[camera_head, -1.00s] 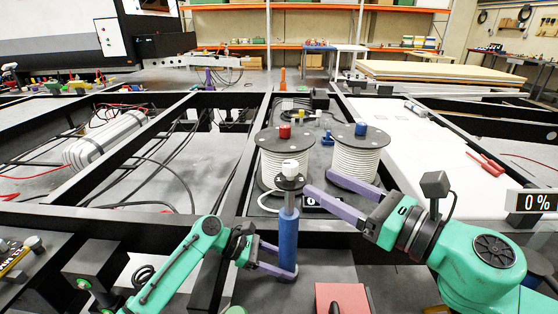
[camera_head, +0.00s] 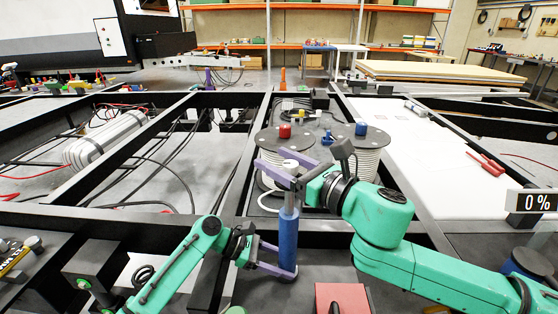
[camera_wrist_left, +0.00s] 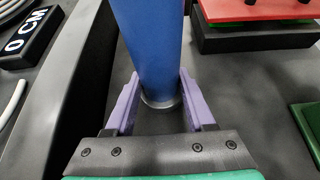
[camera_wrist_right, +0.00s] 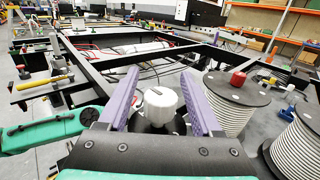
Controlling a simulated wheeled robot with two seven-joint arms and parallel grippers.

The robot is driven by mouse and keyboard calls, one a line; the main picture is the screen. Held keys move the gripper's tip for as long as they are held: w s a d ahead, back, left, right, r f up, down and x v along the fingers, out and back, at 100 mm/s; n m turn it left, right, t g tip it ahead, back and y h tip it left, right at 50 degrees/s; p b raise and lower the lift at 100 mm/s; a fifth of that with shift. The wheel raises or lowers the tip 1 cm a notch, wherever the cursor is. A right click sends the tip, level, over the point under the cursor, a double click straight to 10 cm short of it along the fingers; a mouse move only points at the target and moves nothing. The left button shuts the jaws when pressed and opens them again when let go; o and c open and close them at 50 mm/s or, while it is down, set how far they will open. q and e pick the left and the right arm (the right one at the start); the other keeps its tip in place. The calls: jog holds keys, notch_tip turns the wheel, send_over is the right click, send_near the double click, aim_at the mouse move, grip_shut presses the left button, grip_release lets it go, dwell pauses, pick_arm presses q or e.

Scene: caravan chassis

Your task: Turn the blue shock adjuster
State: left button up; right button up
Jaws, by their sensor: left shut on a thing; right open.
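The blue shock (camera_head: 288,240) stands upright near the front of the chassis, with a white adjuster knob (camera_head: 290,164) on top. My left gripper (camera_head: 292,272) is shut on the lower part of the blue shock, which also shows between its fingers in the left wrist view (camera_wrist_left: 153,50). My right gripper (camera_head: 270,172) is open at the height of the knob. In the right wrist view the white knob (camera_wrist_right: 160,104) stands between the two purple fingers, with gaps on both sides. A display (camera_head: 540,201) reads 0 %.
Two white cable reels, one with a red cap (camera_head: 285,131) and one with a blue cap (camera_head: 361,129), stand just behind. A red block (camera_head: 343,298) lies at the front. Black chassis beams (camera_head: 190,222) surround the shock.

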grip_shut()
